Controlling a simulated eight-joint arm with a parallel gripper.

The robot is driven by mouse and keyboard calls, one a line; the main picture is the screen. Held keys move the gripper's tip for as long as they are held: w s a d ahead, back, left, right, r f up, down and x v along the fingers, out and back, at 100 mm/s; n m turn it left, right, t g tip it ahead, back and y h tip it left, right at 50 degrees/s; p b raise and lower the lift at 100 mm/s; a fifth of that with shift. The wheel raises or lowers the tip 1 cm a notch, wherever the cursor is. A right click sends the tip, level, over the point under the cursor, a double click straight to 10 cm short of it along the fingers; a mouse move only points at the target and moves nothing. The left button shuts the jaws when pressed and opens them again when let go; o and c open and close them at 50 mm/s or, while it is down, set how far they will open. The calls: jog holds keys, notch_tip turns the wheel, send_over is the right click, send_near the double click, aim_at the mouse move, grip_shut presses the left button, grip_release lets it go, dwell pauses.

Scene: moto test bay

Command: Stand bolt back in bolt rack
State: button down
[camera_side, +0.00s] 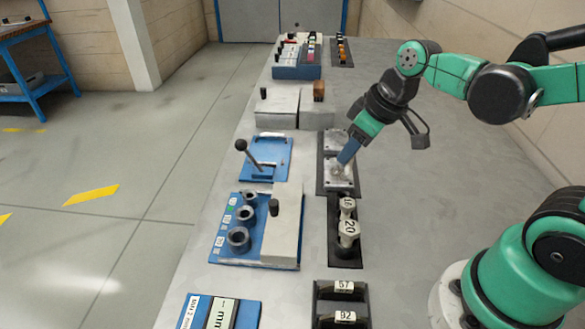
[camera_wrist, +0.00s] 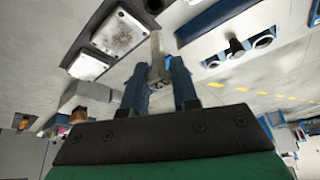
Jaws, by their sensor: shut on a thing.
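My gripper (camera_side: 344,162) points down over the dark tray with two silver plates, at the nearer plate. In the wrist view its two blue fingers (camera_wrist: 166,75) are shut on a slim grey metal piece (camera_wrist: 157,46), which looks like the bolt. It sticks out past the fingertips; its lower end is close to the plate, and I cannot tell whether they touch. In the side view the fingers largely hide it. A blue block (camera_side: 297,73) with several small upright items stands at the far end; I cannot tell for sure whether it is the bolt rack.
The silver plates (camera_side: 335,142) lie in a dark tray. A blue fixture with a black-knobbed lever (camera_side: 241,145) is left of them. Grey boxes (camera_side: 277,108) stand beyond.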

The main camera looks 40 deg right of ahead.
aim_at(348, 173)
jog(key=shift+f, duration=2.25)
jog(key=shift+f, duration=1.15)
jog(key=c, duration=0.6)
grip_release()
jog(key=shift+r, duration=3.5)
